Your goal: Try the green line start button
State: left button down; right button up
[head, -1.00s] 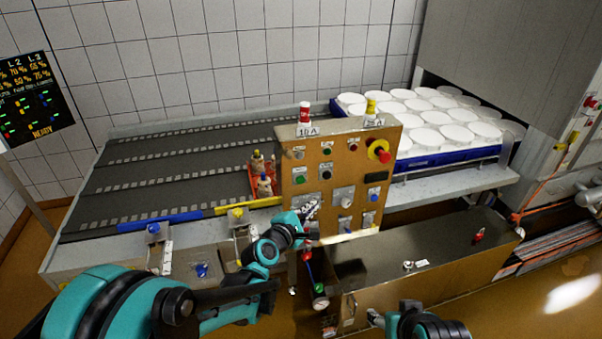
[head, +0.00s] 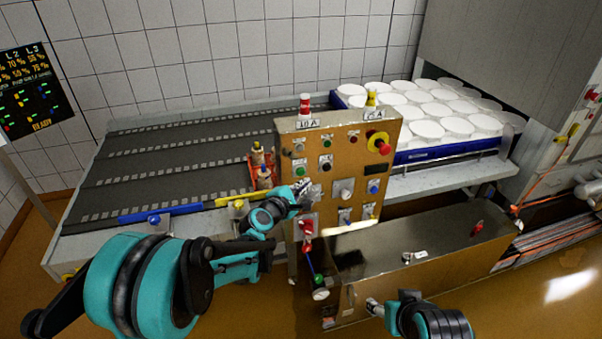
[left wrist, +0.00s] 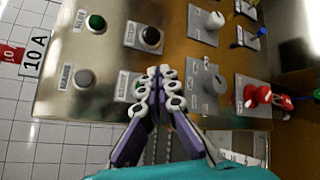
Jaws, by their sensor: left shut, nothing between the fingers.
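The control panel (head: 340,160) is a brown upright box with rows of buttons and knobs. A green button (head: 302,170) sits in its second row at the left. Another green button (head: 326,143) is in the top row and shows in the left wrist view (left wrist: 95,22). My left gripper (head: 311,187) is shut and empty, in front of the panel just below the second-row green button. In the left wrist view its fingertips (left wrist: 165,75) partly hide that button; contact cannot be told. My right gripper (head: 374,307) is low at the front, its fingers unclear.
A red emergency button (head: 379,143) is at the panel's upper right. A red knob (left wrist: 258,95) sits lower on the panel. A brown cabinet (head: 425,250) stands below right.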

aim_at(301, 177)
pick_arm(q)
jog(key=shift+w+a, duration=0.2)
jog(key=shift+w, duration=0.3)
jog(key=shift+w+a, duration=0.15)
jog(key=shift+w, duration=0.3)
dwell(0.8)
jog(key=shift+w+a, duration=0.1)
jog(key=shift+w, duration=0.3)
jog(key=shift+w+a+b, duration=0.2)
jog(key=shift+w+b, duration=0.1)
jog(key=shift+w, duration=0.2)
dwell(0.6)
jog(key=shift+s, duration=0.15)
jog(key=shift+s+d, duration=0.3)
jog(key=shift+s, duration=0.55)
